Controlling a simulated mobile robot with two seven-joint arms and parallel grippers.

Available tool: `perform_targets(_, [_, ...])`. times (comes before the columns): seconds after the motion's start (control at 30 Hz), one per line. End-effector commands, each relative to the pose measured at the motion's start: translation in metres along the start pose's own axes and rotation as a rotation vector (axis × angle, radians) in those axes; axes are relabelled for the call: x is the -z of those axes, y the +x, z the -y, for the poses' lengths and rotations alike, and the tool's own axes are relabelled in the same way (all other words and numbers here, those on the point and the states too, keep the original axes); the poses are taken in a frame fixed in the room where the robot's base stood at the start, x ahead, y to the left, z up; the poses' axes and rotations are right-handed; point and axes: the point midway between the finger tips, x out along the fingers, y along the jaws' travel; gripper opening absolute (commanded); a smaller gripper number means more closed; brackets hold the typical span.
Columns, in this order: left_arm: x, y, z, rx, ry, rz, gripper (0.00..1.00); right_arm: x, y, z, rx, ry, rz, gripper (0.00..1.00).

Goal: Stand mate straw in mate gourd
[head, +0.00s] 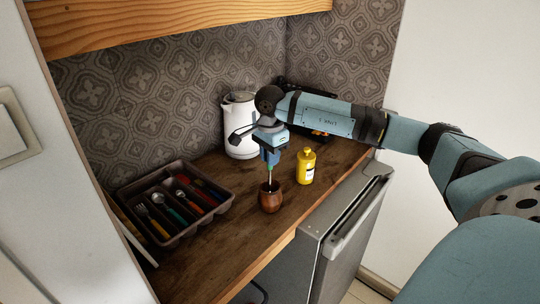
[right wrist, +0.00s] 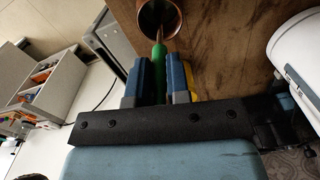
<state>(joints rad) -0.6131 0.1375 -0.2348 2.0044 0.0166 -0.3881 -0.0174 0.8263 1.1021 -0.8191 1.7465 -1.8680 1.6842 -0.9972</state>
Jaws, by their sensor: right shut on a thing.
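The mate gourd (head: 270,201) is a small round brown wooden cup standing upright on the wooden counter. Its open mouth shows at the top of the right wrist view (right wrist: 168,14). My right gripper (head: 270,158) points down above the gourd and is shut on the mate straw (right wrist: 158,62), at its green part. The straw's thin copper-coloured lower part runs down to the gourd's mouth and appears to reach inside it. Its lower end is hidden. The straw looks nearly upright in the head view. My left gripper is not in view.
A yellow bottle (head: 306,167) stands close right of the gourd. A white kettle (head: 239,126) is behind. A dark cutlery tray (head: 183,236) sits at left. The counter's front edge (head: 274,252) is near, above a grey appliance (head: 343,222). A wooden shelf (head: 170,22) hangs above.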

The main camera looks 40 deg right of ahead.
Motion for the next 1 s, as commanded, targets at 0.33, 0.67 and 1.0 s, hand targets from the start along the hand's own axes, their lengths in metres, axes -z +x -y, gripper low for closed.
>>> perform_targets(0.33, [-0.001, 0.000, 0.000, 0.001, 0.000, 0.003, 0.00, 0.000, 0.000, 0.000, 0.000, 0.000, 0.000, 0.47])
perform_targets(0.67, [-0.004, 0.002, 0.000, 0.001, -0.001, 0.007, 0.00, 0.000, -0.015, 0.001, 0.002, 0.000, -0.001, 0.47])
perform_targets(1.0, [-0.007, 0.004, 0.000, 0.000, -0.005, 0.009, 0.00, 0.000, -0.091, 0.001, 0.005, 0.000, 0.001, 0.47])
